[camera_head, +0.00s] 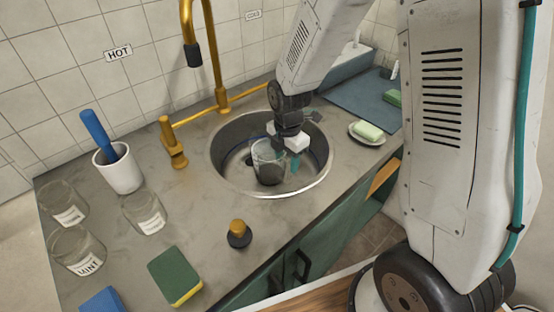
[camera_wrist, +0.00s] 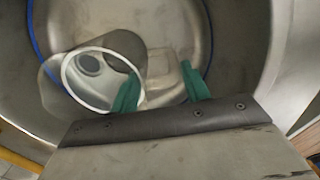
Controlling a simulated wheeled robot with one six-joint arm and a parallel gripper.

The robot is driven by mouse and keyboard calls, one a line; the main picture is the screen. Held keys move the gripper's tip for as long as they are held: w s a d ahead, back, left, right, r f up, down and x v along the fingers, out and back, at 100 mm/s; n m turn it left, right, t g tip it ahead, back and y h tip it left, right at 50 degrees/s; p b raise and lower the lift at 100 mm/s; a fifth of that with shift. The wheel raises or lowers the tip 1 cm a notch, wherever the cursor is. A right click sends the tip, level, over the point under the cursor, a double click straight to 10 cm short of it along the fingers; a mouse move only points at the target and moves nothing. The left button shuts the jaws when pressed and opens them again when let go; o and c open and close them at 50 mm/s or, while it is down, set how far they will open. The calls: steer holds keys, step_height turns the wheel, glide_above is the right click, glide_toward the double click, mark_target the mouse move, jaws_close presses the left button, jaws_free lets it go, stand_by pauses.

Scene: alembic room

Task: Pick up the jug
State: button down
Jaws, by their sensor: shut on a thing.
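The jug (camera_head: 267,162) is a clear glass vessel with a dark lower part, inside the round metal sink. The wrist view shows its pale round rim (camera_wrist: 66,82) from above, at the left. My gripper (camera_head: 286,158) is at the jug's right side, reaching down into the sink. In the wrist view its teal fingers (camera_wrist: 160,82) stand a little apart, the left one overlapping the rim. It is shut on the jug, but the exact part gripped is hard to make out. I cannot tell whether the jug touches the sink floor.
A soap dish (camera_head: 366,138) lies to the right. Glass jars (camera_head: 77,250), a white mortar (camera_head: 120,172), a green sponge (camera_head: 175,275) and a brass-knobbed stopper (camera_head: 238,235) stand left and in front.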

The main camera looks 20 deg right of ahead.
steer(key=shift+r, duration=0.2)
steer(key=shift+r, duration=4.8)
steer(key=shift+r, duration=0.15)
steer(key=s+r, duration=0.3)
steer(key=r, duration=0.2)
steer(key=shift+s+r, duration=0.15)
steer(key=shift+r, duration=0.2)
steer(key=shift+a, duration=0.1)
steer(key=shift+s+f+g, duration=0.15)
steer(key=shift+s+g, duration=1.4)
steer(key=shift+g, duration=0.15)
